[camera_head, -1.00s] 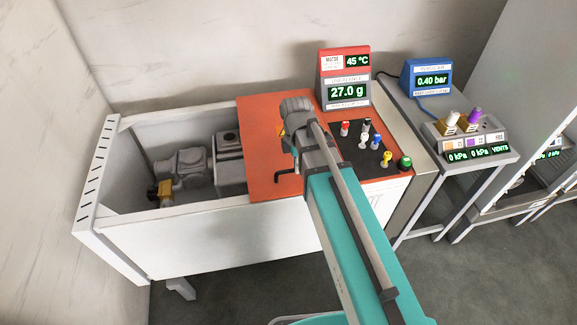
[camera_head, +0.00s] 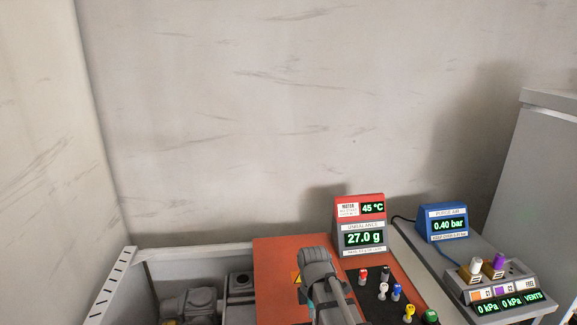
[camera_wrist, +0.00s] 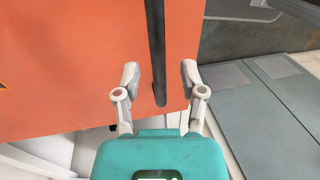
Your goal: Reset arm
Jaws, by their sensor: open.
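My gripper (camera_wrist: 160,82) is open in the wrist view, its two pale fingers apart with nothing between them. A dark bar on the orange panel (camera_wrist: 60,70) shows beyond the fingertips; I cannot tell how far off it is. In the head view, part of my arm stands in front of the orange panel (camera_head: 275,265), and my fingers cannot be made out there.
A red display (camera_head: 361,206) reads 45 °C and 27.0 g. Several coloured knobs lie below it, including a yellow one (camera_head: 409,311). A blue display (camera_head: 446,223) reads 0.40 bar. A vent box (camera_head: 505,288) stands at right. A motor (camera_head: 190,303) sits in the open cabinet bay at left.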

